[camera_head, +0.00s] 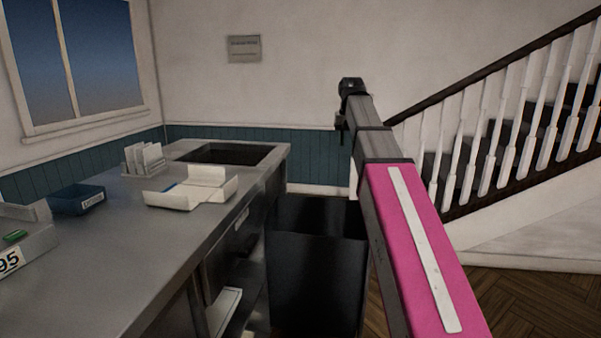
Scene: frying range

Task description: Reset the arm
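My arm (420,250) reaches from the bottom right toward the middle of the head view, with a pink link near the camera and grey links beyond it. My gripper (343,130) is at the far end of the arm, small and dark. It is above and beyond the black bin, to the right of the counter and apart from it. Its fingers are too small and dark to show whether they are open or shut. I see nothing clearly held in it.
A metal counter (125,240) runs along the left, bearing a white open box (190,192), a blue tray (76,200) and a white holder (143,160). A black bin (315,270) stands beside it. A staircase (510,130) rises at right. Wooden floor (540,305) is clear at lower right.

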